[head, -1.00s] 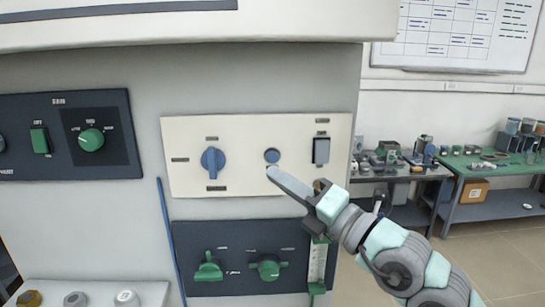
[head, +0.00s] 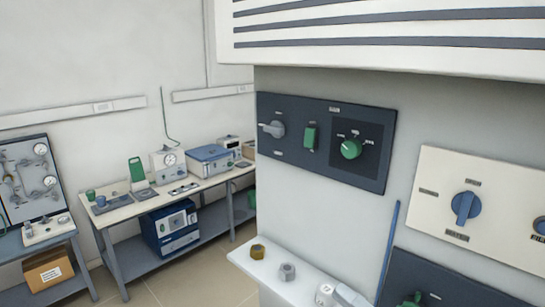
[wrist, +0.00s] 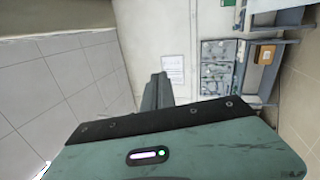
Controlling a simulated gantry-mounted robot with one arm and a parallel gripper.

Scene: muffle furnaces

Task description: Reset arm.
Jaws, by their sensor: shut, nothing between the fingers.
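My gripper (wrist: 158,90) shows in the wrist view. Its two dark fingers are together, with nothing between them. They point away from the camera toward open room, with a white wall beyond and no object at the tips. In the head view my arm is not clearly visible. A pale grey shape at the bottom edge, beside the shelf, is cut off and I cannot tell what it is.
The furnace front has a dark panel (head: 377,174) and a cream panel (head: 435,222). Below is a white shelf (head: 262,266) with several small parts. A bench (head: 130,208) with instruments stands back left. The wrist view shows a gauge board (wrist: 218,68), turned sideways, and a box (wrist: 265,54).

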